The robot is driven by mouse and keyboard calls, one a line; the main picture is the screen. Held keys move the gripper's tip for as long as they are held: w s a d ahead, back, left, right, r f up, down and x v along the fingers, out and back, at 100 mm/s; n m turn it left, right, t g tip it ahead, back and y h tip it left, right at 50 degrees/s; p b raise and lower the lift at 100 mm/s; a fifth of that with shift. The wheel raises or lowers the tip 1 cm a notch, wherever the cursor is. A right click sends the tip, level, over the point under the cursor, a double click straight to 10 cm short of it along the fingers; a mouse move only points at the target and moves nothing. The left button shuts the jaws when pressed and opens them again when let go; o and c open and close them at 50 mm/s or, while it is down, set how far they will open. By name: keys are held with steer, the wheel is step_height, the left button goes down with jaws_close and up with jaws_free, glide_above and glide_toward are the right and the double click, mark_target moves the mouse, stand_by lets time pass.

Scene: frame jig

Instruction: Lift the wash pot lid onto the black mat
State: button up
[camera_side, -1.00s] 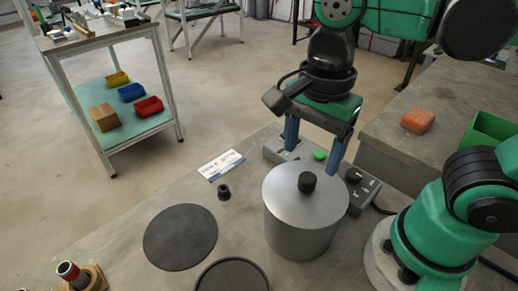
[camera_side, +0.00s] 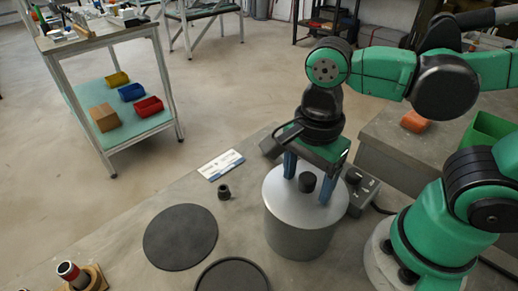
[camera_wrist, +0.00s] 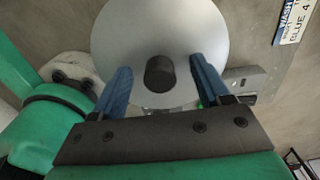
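The wash pot (camera_side: 298,238) is a grey metal cylinder standing on the bench. Its lid (camera_side: 283,199) is on top, silver and round, with a black knob (camera_side: 307,182) in the middle. In the wrist view the lid (camera_wrist: 130,35) lies below my gripper, and the knob (camera_wrist: 160,73) shows between the two blue fingers. My gripper (camera_side: 307,185) is open, its fingers on either side of the knob with a gap on both sides. The black mat (camera_side: 181,237) is a flat round disc on the bench to the left of the pot, bare on top.
A dark round dish (camera_side: 232,277) lies in front of the mat. A small black part (camera_side: 224,192) and a white label card (camera_side: 221,165) lie behind it. A control box (camera_side: 361,192) stands right of the pot. A wooden block with a red-topped cylinder (camera_side: 70,272) is at front left.

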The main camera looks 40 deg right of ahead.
mark_target(307, 177)
jaws_close()
steer(key=shift+r, duration=0.15)
step_height(307, 177, up, 22)
stand_by(0.8)
steer(key=w+a+f, duration=1.2)
steer(key=w+f, duration=0.1)
steer(key=f, duration=0.4)
steer(key=shift+w+a+f, duration=0.1)
steer(key=shift+a+f, duration=0.5)
steer(key=shift+f, duration=1.65)
steer(key=shift+w+a+f, duration=0.15)
steer(key=shift+a+f, duration=0.4)
steer(key=shift+f, duration=1.75)
steer(key=shift+w+a+f, duration=0.1)
steer(key=shift+a+f, duration=0.5)
steer(key=shift+f, duration=1.65)
